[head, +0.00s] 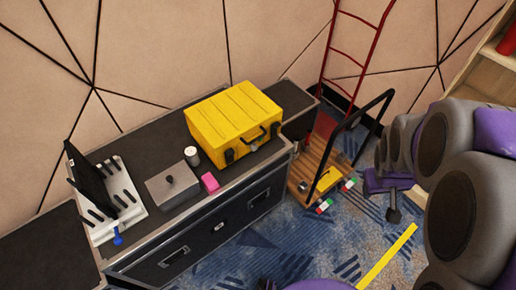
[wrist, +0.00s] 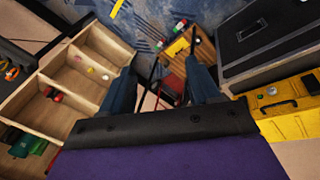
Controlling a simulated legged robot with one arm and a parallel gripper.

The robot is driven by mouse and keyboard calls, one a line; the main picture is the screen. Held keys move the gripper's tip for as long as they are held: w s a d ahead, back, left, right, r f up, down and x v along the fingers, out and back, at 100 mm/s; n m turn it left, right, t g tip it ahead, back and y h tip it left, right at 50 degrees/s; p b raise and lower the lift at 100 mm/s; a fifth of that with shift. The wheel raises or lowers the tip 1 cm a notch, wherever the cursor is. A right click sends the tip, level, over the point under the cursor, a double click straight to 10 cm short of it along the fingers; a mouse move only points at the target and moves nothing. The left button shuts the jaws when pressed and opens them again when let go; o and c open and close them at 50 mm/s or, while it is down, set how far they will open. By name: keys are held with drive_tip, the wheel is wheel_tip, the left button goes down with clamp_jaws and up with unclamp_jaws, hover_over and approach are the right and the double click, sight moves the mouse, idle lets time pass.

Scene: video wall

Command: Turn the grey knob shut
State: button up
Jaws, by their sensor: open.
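A grey box (head: 172,188) sits on the black counter (head: 150,231) in the head view. A small dark knob (head: 169,179) stands on its top; it is the only knob-like part I can make out, and its turn position is too small to tell. In the wrist view, my gripper (wrist: 162,70) is open, its two dark blue fingers spread apart with nothing held between them. I cannot make out the grey box or the knob in the wrist view. My gripper's fingers do not show in the head view, so the gripper is away from the box.
A yellow case (head: 232,118), a white cup (head: 191,154) and a pink block (head: 210,182) stand near the box. A white rack (head: 125,205) stands left. A wooden cart (head: 325,165) is on the floor to the right. A wooden shelf (wrist: 95,68) shows in the wrist view.

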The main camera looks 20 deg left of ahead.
drive_tip(key=w+d+f+n+t, duration=0.1)
drive_tip(key=w+f+n+t, duration=0.15)
drive_tip(key=w+f, duration=0.55)
drive_tip(key=w+a+f+n+t+y+b, duration=0.2)
drive_tip(key=w+a+f+n+t, duration=0.15)
drive_tip(key=w+f, duration=0.55)
drive_tip(key=n+t+y+b, duration=0.3)
drive_tip(key=n+y, duration=0.3)
drive_tip(key=y, duration=0.8)
approach(256, 149)
drive_tip(key=b+x, duration=0.3)
drive_tip(key=x, duration=0.6)
drive_tip(key=shift+s+a, duration=0.1)
drive_tip(key=shift+a, duration=0.05)
drive_tip(key=shift+c, duration=0.2)
